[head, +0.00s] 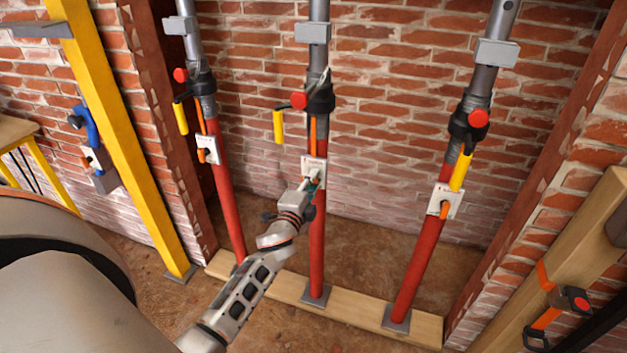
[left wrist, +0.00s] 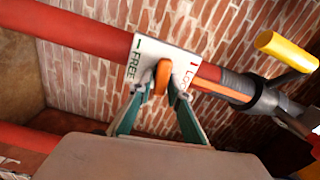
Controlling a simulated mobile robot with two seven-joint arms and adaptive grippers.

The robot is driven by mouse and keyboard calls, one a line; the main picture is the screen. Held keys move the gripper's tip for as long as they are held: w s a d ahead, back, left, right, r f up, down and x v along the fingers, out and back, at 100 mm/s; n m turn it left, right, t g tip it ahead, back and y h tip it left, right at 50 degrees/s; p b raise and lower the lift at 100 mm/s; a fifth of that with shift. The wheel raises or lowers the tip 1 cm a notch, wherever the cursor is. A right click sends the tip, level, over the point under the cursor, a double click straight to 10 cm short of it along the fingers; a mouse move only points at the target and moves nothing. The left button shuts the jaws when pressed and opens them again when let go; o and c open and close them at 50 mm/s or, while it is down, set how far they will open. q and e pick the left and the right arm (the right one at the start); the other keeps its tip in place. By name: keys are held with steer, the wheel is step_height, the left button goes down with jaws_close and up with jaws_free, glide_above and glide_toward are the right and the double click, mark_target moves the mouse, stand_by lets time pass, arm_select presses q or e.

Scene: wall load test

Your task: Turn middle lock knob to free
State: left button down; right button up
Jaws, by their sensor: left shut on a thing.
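The middle red prop (head: 317,235) stands on the wooden sill and carries a white plate (head: 308,166). In the left wrist view the plate (left wrist: 148,50) reads FREE at its left and LOCK, partly hidden, at its right. The orange lock knob (left wrist: 162,77) sits on the plate between the two words. My left gripper (head: 313,184) reaches up to the middle plate from below. In the left wrist view its green fingers (left wrist: 160,98) are closed on the knob, one on each side. The knob is mostly hidden in the head view. My right gripper is in neither view.
Similar red props stand at left (head: 226,195) and right (head: 421,255), each with a plate and orange knob. A yellow handle (head: 279,126) hangs beside the middle prop. The wooden sill (head: 358,312) runs along the floor. A brick wall (head: 400,110) stands behind.

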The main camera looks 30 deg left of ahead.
arm_select(q)
steer(key=shift+f+m, duration=0.15)
steer(key=shift+m, duration=0.45)
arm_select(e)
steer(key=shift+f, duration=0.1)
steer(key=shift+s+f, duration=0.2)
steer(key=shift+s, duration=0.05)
arm_select(q)
steer(key=c, duration=2.1)
jaws_free()
steer(key=shift+o, duration=0.3)
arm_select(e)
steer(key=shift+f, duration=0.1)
arm_select(q)
steer(key=v, duration=1.2)
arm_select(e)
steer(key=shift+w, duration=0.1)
